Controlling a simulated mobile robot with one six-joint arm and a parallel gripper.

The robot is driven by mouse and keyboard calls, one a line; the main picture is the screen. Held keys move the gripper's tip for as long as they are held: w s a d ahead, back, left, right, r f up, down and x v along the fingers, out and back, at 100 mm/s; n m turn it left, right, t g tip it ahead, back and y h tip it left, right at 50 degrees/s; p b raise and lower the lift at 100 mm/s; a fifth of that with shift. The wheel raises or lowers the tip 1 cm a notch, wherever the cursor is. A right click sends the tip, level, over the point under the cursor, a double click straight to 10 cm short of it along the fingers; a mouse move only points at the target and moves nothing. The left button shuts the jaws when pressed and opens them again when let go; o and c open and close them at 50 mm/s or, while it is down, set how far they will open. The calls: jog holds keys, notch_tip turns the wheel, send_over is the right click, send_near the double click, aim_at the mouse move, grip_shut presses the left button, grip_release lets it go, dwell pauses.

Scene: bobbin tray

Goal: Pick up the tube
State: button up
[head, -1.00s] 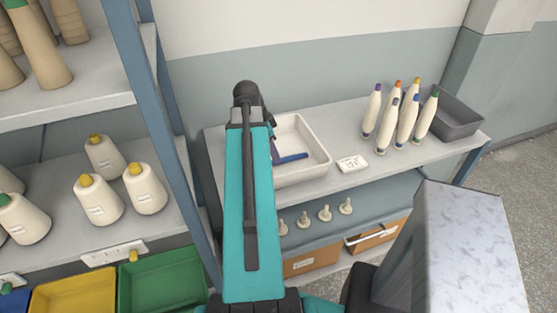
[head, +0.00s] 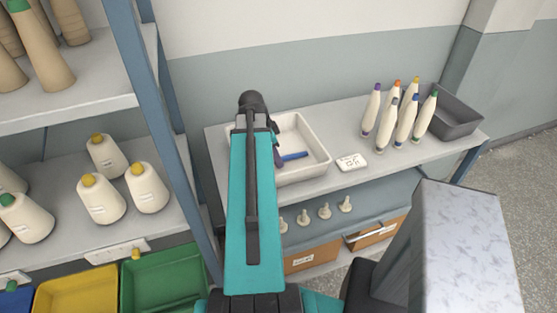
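A blue tube (head: 294,156) lies in the white tray (head: 322,154) on the grey bench, in the head view. Its left end is hidden behind a dark part at the right edge of my teal arm, which seems to be a bit of my gripper (head: 278,156). The rest of the gripper is hidden behind the arm. I cannot tell whether its fingers are open or shut, or whether they touch the tube.
Right of the tray are a white label card (head: 352,162), several upright bobbins with coloured tips (head: 388,120) and a grey bin (head: 456,112). Pegs (head: 324,210) and cardboard boxes (head: 376,234) are below. A shelf with yarn cones (head: 148,188) stands left.

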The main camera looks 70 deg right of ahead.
grip_shut()
jog(key=shift+r, duration=0.15)
notch_tip(320, 180, up, 10)
jog(key=b, duration=0.2)
jog(key=shift+b, duration=0.4)
dwell(0.5)
dwell(0.5)
